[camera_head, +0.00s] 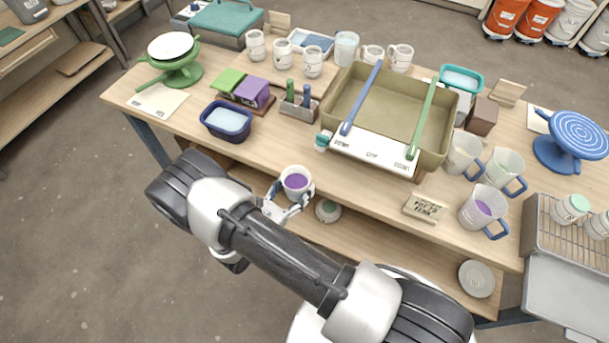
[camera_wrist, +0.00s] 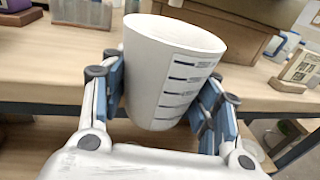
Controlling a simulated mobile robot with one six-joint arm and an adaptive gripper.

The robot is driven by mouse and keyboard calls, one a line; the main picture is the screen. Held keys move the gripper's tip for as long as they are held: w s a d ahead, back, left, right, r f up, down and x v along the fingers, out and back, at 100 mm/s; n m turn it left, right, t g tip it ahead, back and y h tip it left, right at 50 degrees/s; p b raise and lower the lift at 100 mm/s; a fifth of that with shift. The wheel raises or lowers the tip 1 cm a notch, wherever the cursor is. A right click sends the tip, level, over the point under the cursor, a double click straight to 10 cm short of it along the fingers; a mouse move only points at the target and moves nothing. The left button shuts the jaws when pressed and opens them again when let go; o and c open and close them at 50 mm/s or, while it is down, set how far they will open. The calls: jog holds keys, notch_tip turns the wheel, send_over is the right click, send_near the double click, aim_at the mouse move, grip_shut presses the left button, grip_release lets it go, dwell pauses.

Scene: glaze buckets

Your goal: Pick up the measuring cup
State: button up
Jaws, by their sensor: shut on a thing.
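The measuring cup (camera_head: 297,181) is white with a purple inside, seen from above in the head view. In the wrist view the measuring cup (camera_wrist: 166,75) shows dark graduation marks on its side and leans slightly. My gripper (camera_head: 288,198) is shut on it, with blue finger pads on both sides of the cup in the wrist view (camera_wrist: 160,95). In the head view the cup is just off the table's front edge, over the lower shelf.
The wooden table (camera_head: 270,143) holds a large tan basin (camera_head: 340,104) with a blue and a green tool across it. Several measuring cups with handles stand at right, one here (camera_head: 481,208). A small sign (camera_head: 424,208) is near the front edge. A blue tub (camera_head: 227,133) stands left.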

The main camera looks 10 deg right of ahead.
aim_at(289, 195)
jog(key=shift+p+v, duration=0.3)
jog(key=shift+v, duration=3.15)
jog(key=shift+a+f, duration=0.1)
jog(key=shift+f, duration=0.05)
